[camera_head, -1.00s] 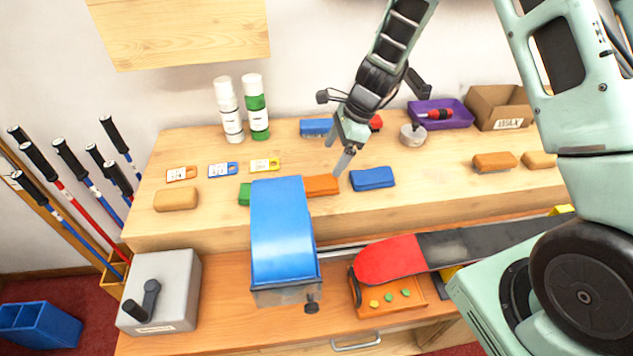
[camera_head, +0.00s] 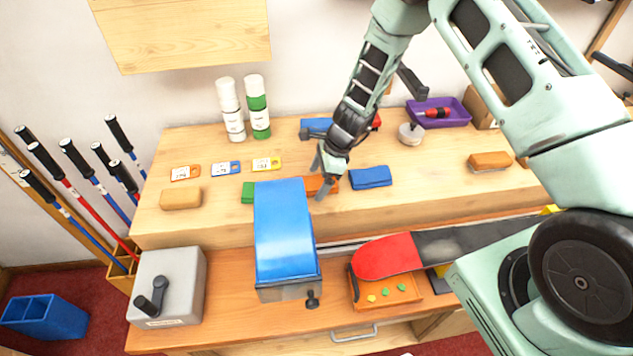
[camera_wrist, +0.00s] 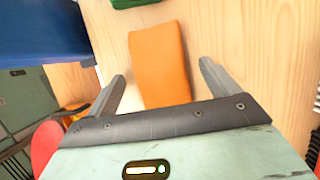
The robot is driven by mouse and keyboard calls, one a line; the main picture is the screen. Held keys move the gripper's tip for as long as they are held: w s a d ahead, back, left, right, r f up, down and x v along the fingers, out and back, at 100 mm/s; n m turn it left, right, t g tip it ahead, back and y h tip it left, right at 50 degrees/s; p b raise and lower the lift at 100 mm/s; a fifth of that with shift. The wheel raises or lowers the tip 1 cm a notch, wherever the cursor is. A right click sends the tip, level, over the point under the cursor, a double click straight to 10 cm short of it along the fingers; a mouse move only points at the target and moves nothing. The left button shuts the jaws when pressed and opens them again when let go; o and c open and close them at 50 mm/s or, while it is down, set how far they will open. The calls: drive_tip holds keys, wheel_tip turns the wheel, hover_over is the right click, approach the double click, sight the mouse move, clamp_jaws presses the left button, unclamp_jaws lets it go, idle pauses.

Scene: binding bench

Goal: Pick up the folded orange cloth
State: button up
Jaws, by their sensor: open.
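The folded orange cloth (camera_head: 314,184) lies on the raised wooden shelf of the bench, partly hidden behind my gripper in the head view. In the wrist view the orange cloth (camera_wrist: 160,62) lies between and beyond my two fingers. My gripper (camera_head: 319,180) is open, with its fingers (camera_wrist: 160,85) apart on either side of the cloth's near end. The fingers hold nothing. I cannot tell the exact height of the fingertips over the shelf.
A large blue vise-like block (camera_head: 284,230) stands close to the left of the cloth. A green cloth (camera_head: 248,192) lies left of it and a folded blue cloth (camera_head: 370,177) lies to the right. A red-tipped ski or board (camera_head: 388,257) lies in front, lower down.

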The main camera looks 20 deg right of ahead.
sight(319, 181)
drive_tip(key=c, duration=1.2)
drive_tip(key=shift+o, duration=0.2)
wheel_tip(319, 181, up, 10)
drive_tip(key=b, duration=0.2)
drive_tip(key=shift+o, duration=1.4)
drive_tip(key=shift+c, duration=0.5)
